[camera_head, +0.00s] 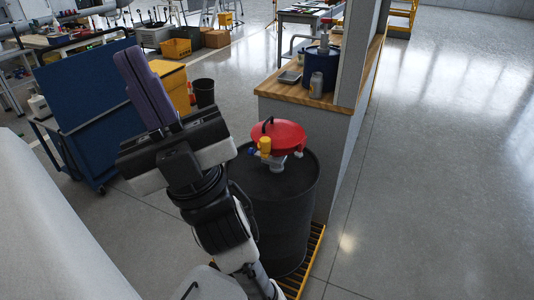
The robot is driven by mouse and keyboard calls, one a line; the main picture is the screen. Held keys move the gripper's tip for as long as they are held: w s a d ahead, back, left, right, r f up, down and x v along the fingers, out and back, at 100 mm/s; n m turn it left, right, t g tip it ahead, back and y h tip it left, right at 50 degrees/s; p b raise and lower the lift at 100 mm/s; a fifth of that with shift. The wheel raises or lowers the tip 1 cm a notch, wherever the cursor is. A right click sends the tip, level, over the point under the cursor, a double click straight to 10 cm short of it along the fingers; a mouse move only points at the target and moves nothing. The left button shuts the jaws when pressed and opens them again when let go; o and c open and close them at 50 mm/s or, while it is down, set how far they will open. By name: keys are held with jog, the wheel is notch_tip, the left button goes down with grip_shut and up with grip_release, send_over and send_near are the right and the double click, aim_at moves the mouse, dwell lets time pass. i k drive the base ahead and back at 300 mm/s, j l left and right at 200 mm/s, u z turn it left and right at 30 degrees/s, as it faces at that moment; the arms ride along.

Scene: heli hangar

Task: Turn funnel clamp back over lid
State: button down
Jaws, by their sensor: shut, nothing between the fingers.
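A red round funnel lid (285,137) sits on top of a black drum (283,215), with a grey funnel neck (279,164) below it. A yellow-orange piece (264,147), which looks like the funnel clamp, stands at the lid's left front edge. I cannot tell whether it grips the lid. A black curved handle (267,126) rises by the lid's left side. My gripper (130,56), with purple fingers, is shut and empty. It points up and away, left of the drum in the picture and apart from the lid. My arm covers part of the drum's left side.
A wood-topped counter (290,88) on a grey wall stands behind the drum, holding a blue container (320,68). A blue panel cart (90,115) and dark bin (204,92) are left. A yellow grated platform (312,255) lies under the drum. Floor at right is clear.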

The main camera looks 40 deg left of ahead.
aim_at(265, 145)
jog(key=i+u, duration=0.15)
jog(key=u, duration=0.25)
jog(key=i+u, duration=0.15)
jog(key=u, duration=0.25)
